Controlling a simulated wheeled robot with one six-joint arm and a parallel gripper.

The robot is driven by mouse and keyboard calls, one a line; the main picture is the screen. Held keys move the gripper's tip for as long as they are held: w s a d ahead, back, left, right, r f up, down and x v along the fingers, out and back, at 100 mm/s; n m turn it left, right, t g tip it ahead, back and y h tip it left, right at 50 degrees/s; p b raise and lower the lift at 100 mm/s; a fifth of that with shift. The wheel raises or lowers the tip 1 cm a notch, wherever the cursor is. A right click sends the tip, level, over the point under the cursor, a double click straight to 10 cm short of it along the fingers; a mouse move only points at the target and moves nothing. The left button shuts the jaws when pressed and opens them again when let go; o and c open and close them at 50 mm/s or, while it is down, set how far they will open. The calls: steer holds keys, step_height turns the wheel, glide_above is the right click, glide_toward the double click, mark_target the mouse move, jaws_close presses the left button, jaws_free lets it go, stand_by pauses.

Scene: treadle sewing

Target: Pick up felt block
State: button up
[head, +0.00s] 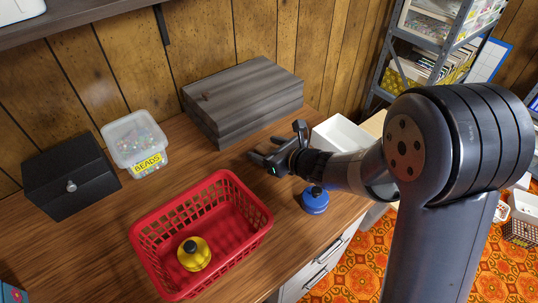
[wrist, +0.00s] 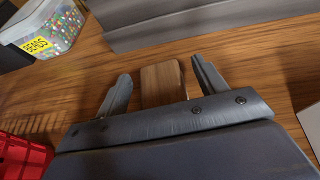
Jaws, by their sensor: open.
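A small brown block with a wood-like face and rounded corners, which seems to be the felt block (wrist: 163,84), shows in the wrist view on the table. My gripper (wrist: 160,69) is open, with one finger on each side of the block. A gap shows between the block and each finger, and the gripper's body hides the block's near end. In the head view my gripper (head: 273,146) is low over the table, in front of the grey box; I cannot make out the block clearly there.
A grey wooden box (head: 243,97) stands just behind. A red basket (head: 166,217) holding a yellow bottle (head: 194,254) is at front left. A blue bottle (head: 315,200) and white tray (head: 345,136) are right. A bead tub (head: 133,138) and black box (head: 70,174) are left.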

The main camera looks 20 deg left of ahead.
steer(key=shift+w+a+f, duration=0.1)
steer(key=shift+a, duration=0.2)
steer(key=shift+c, duration=0.4)
steer(key=c, duration=1)
